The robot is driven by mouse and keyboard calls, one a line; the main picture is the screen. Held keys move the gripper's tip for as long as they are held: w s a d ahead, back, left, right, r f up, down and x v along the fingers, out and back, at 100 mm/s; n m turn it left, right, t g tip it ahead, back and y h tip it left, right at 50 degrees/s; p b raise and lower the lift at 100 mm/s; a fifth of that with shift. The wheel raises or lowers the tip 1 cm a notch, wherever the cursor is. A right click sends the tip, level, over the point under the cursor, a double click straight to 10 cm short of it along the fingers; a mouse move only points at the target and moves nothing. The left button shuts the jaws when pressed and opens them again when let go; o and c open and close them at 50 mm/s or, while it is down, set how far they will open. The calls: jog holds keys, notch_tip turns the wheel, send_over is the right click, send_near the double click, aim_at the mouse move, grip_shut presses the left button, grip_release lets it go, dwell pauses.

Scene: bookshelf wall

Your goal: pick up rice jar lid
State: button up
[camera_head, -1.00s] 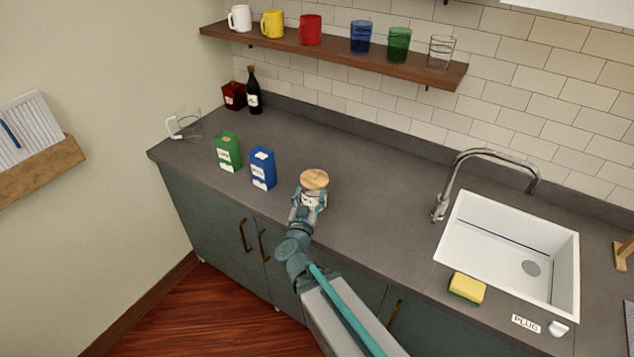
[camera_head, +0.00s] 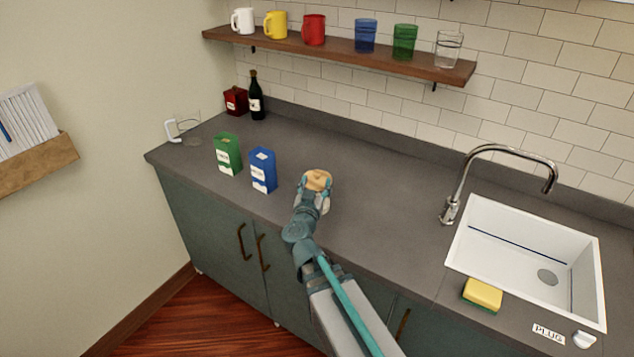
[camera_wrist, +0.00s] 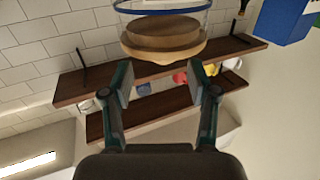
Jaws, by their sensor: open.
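The rice jar lid (camera_head: 318,179) is a round tan wooden disc on the glass jar near the counter's front. It also shows in the wrist view (camera_wrist: 164,47), where the picture is upside down, as a stepped wooden disc. The glass jar (camera_wrist: 160,6) with a blue band shows there at the top edge. In the head view the jar is mostly hidden behind my gripper (camera_head: 314,188). My gripper (camera_wrist: 161,76) is open, its fingertips spread to either side of the lid's near edge. I cannot tell whether they touch it.
A blue box (camera_head: 263,170) and a green box (camera_head: 228,154) stand left of the jar. A dark bottle (camera_head: 256,95) and red box (camera_head: 236,101) are at the back. The sink (camera_head: 530,250) and yellow sponge (camera_head: 482,294) are right. Counter (camera_head: 385,190) right of the jar is clear.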

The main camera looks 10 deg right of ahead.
aim_at(316, 175)
jog(key=shift+a+r+p+x, duration=0.1)
jog(key=shift+p+x, duration=0.25)
jog(key=shift+x, duration=1)
jog(key=shift+a+r+p+x, duration=0.1)
jog(key=shift+p+x, duration=0.25)
jog(key=shift+x, duration=0.95)
grip_shut()
